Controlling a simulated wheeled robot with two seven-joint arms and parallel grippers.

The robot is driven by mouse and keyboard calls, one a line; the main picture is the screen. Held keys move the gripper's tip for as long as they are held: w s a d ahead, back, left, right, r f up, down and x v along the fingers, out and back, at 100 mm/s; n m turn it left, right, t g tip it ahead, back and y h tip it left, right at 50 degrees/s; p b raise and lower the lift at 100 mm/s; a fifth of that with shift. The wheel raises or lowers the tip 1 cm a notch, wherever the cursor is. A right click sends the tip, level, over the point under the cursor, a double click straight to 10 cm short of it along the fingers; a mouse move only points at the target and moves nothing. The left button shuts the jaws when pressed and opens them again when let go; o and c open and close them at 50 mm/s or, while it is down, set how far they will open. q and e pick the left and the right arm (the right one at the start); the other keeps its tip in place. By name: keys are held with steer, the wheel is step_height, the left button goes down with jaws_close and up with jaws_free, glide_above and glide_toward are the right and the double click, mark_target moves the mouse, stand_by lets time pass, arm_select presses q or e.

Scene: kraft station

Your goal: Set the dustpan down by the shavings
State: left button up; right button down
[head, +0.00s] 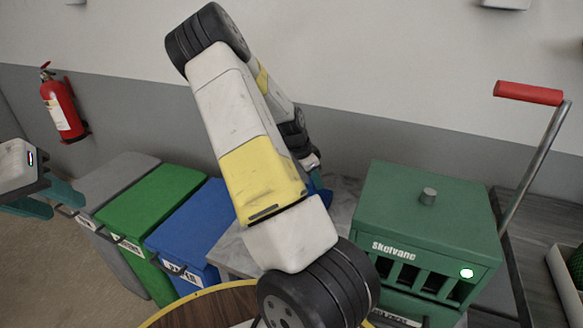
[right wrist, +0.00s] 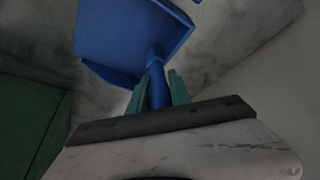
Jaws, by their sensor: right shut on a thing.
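My right gripper (right wrist: 157,88) is shut on the handle of the blue dustpan (right wrist: 125,38), with a green finger on each side of it in the right wrist view. The pan extends beyond the fingertips over a grey marbled surface; I cannot tell whether it touches it. In the head view my right arm hides most of this gripper and only a bit of the dustpan (head: 319,191) shows. My left gripper (head: 50,200) is at the left edge, its green fingers apart and empty. I see no shavings in either view.
Grey, green (head: 150,205) and blue (head: 195,225) lidded bins stand left of the grey marbled counter (head: 232,252). A green machine (head: 425,215) with a red-handled lever (head: 528,93) stands right. A round wooden top (head: 190,308) is at the bottom. A fire extinguisher (head: 62,105) hangs on the wall.

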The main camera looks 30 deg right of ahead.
steer(key=shift+f, duration=0.2)
steer(key=c, duration=1.1)
jaws_free()
